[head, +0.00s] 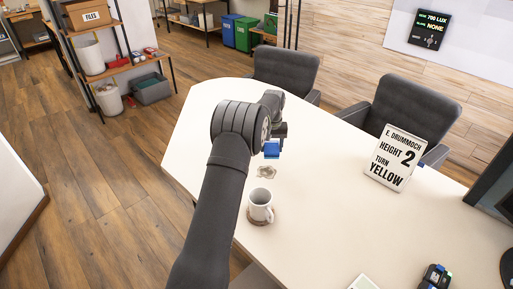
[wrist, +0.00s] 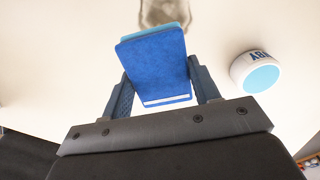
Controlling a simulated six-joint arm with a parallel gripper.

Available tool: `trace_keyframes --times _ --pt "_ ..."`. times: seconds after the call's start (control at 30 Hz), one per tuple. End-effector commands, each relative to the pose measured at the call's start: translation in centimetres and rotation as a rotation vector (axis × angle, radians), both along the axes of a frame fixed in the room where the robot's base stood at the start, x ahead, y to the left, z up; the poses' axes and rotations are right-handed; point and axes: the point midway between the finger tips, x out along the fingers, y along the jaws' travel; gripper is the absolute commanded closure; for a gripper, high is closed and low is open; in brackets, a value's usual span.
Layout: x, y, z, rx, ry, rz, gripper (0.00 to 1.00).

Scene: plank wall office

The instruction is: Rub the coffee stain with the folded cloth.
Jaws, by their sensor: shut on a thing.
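The folded cloth is a blue pad (head: 272,149). It also shows in the wrist view (wrist: 152,62), held between the two fingers of my gripper (wrist: 159,76), which is shut on it. The coffee stain (head: 266,172) is a brownish patch on the white table. In the head view it lies just nearer the camera than the cloth, and in the wrist view it shows at the top edge (wrist: 163,12), past the cloth's far end. The cloth appears to be above the tabletop, apart from the stain. The arm hides most of my gripper in the head view.
A white round container (wrist: 258,72) with a light blue inside shows at the right in the wrist view. A sign (head: 396,158) stands on the table (head: 325,215); the table between sign and stain is clear.

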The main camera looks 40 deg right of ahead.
Motion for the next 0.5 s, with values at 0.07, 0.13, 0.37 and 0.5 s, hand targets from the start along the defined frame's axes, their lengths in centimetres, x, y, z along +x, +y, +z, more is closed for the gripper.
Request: trace_keyframes --times 0.07,0.13,0.37,0.5 --pt "-0.1 -0.1 -0.2 0.0 0.0 -0.001 0.63" --pt "-0.1 -0.1 -0.6 0.0 0.0 -0.001 0.63" --pt "-0.1 0.0 -2.5 0.001 0.001 0.0 0.63" --pt "0.0 -0.1 -3.7 0.0 0.0 0.0 0.63"
